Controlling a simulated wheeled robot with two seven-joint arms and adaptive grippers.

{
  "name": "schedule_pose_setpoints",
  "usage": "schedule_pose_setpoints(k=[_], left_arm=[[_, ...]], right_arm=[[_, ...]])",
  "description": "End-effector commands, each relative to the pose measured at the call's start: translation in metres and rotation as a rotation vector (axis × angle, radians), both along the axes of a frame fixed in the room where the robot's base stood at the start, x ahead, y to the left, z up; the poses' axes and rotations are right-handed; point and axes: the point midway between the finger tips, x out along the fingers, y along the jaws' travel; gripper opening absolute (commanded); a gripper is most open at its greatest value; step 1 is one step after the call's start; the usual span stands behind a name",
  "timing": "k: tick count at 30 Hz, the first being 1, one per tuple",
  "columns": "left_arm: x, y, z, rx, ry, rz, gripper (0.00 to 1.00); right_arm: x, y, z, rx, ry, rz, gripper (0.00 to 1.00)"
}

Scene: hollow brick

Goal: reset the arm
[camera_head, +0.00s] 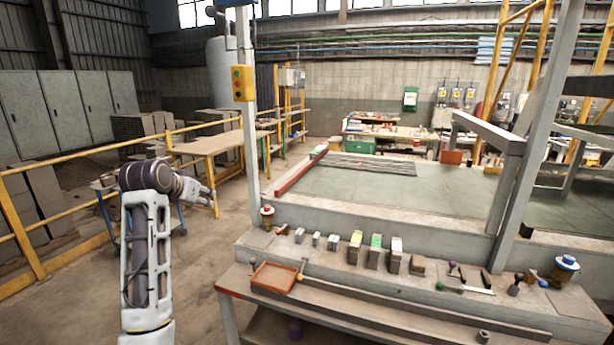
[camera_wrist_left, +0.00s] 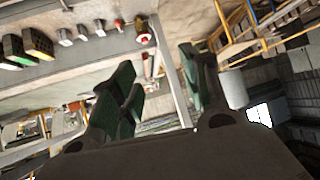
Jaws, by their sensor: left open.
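My left arm (camera_head: 147,250) rises from the lower left in the head view, with its forearm raised and its wrist bent to the right. My left gripper (camera_head: 208,197) is small at the end of the wrist, left of the yellow-boxed post and clear of the bench. In the left wrist view its two green-padded fingers (camera_wrist_left: 158,78) are spread apart with nothing between them. The wrist view is tilted, and shows the bench from the side. My right arm and gripper are not in view.
A grey bench ledge (camera_head: 320,252) holds a row of small blocks (camera_head: 376,250), an orange-brown tray (camera_head: 274,277) and several tools. A grey post (camera_head: 248,120) with a yellow control box (camera_head: 242,83) stands right of the gripper. Yellow railings (camera_head: 100,155) run behind the arm. Floor at lower left is clear.

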Motion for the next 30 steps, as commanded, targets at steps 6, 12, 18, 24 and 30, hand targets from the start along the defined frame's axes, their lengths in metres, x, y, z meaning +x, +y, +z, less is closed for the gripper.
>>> schedule_pose_setpoints(k=[6, 12, 18, 24, 30], left_arm=[[-0.018, -0.004, -0.055, 0.018, 0.059, 0.01, 0.46], [-0.038, -0.007, -0.1, 0.031, 0.11, 0.018, 0.46], [-0.062, -0.012, -0.142, 0.045, 0.16, 0.02, 0.46], [-0.088, -0.018, -0.183, 0.056, 0.211, 0.021, 0.46], [-0.118, -0.024, -0.219, 0.066, 0.259, 0.02, 0.46]], right_arm=[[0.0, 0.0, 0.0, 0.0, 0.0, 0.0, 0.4], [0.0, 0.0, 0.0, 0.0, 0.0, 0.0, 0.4], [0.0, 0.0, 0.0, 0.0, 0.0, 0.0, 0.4], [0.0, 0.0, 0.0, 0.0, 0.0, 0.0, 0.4], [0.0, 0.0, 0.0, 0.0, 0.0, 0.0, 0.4]])
